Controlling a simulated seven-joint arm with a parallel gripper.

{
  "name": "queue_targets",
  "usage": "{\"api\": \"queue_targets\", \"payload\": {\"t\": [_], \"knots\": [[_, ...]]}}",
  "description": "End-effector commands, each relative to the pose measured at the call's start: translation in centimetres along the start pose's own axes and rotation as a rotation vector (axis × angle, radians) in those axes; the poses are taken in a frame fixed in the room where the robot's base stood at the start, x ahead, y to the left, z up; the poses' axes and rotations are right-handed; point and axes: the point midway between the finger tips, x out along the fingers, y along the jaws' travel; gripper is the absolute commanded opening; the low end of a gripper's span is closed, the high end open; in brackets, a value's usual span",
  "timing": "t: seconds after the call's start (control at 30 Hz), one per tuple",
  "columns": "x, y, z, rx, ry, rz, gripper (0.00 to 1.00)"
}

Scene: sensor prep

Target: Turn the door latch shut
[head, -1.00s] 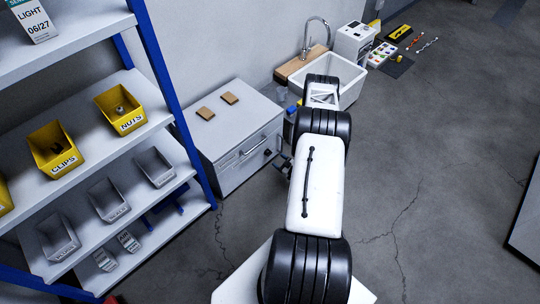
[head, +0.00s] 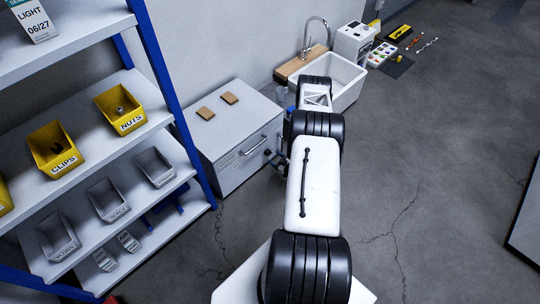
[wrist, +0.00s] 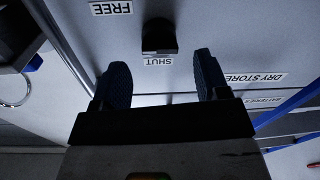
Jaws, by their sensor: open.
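The door latch (wrist: 160,36) is a black knob on the grey door of the cabinet (head: 228,172). In the wrist view, a SHUT label (wrist: 158,62) sits right beside the latch and a FREE label (wrist: 111,8) lies farther to its upper left. I cannot tell for certain which label the latch points to. My gripper (wrist: 162,80) is open and empty, with its two blue pads spread apart. The latch lies in line with the gap between them, beyond the fingertips. In the head view the gripper is close to the door, partly hidden by my arm.
A long bar handle (head: 252,147) runs across the cabinet front. A DRY STORE label (wrist: 255,78) is on the door. A shelf rack (head: 172,100) with bins stands left of the cabinet. A white sink (head: 335,85) is behind my arm.

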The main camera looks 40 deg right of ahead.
Motion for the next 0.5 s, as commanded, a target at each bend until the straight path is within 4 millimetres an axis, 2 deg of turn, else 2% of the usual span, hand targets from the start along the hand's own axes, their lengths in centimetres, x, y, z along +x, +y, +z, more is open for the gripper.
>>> {"api": "queue_targets", "payload": {"t": [0.2,0.5], "knots": [[2.7,0.0,-0.1,-0.001,0.001,-0.001,0.68],[4.3,0.0,-0.1,0.0,0.001,0.001,0.68]]}}
